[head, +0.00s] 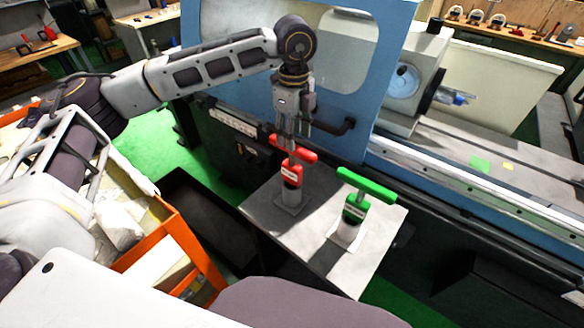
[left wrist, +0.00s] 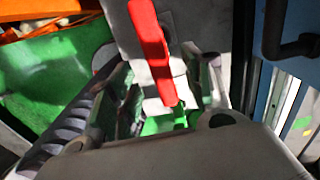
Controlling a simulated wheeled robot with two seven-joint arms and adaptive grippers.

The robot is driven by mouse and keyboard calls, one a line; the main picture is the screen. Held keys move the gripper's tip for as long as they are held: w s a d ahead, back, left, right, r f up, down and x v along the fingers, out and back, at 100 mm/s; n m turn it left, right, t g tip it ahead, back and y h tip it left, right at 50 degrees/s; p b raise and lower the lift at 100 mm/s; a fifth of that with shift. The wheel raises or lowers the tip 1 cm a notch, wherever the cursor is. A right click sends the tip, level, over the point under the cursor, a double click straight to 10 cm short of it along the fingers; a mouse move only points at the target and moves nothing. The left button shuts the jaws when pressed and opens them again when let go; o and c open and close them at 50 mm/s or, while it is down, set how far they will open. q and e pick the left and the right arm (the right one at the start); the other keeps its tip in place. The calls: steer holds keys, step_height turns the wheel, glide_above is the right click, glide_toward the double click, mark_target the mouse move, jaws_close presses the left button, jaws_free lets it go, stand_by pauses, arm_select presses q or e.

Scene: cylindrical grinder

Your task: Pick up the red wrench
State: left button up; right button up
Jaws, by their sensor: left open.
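The red wrench (head: 305,155) is T-shaped and stands upright in a holder on a small grey table (head: 275,228), its red crossbar on top. My left gripper (head: 291,140) points down right above the crossbar, open. In the left wrist view the red crossbar (left wrist: 149,40) reaches in between the open fingers of the left gripper (left wrist: 165,100). I cannot tell whether the fingers touch it. A green wrench (head: 366,186) of the same shape stands in its own holder to the right. My right gripper is not in view.
The blue grinder housing (head: 375,60) with a dark door handle (head: 338,126) rises close behind the table. An orange-framed cart (head: 190,262) with clutter stands to the left. Green floor (head: 180,150) shows between them.

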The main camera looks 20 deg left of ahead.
mark_target(292, 159)
arm_select(q)
steer(key=shift+f+p, duration=0.35)
steer(key=shift+f, duration=1.95)
steer(key=shift+f, duration=0.1)
steer(key=shift+a+f+p, duration=0.15)
steer(key=shift+f+p, duration=0.45)
steer(key=shift+f, duration=0.3)
steer(key=shift+f+p, duration=0.4)
steer(key=shift+f, duration=1.2)
steer(key=shift+r, duration=0.1)
jaws_close()
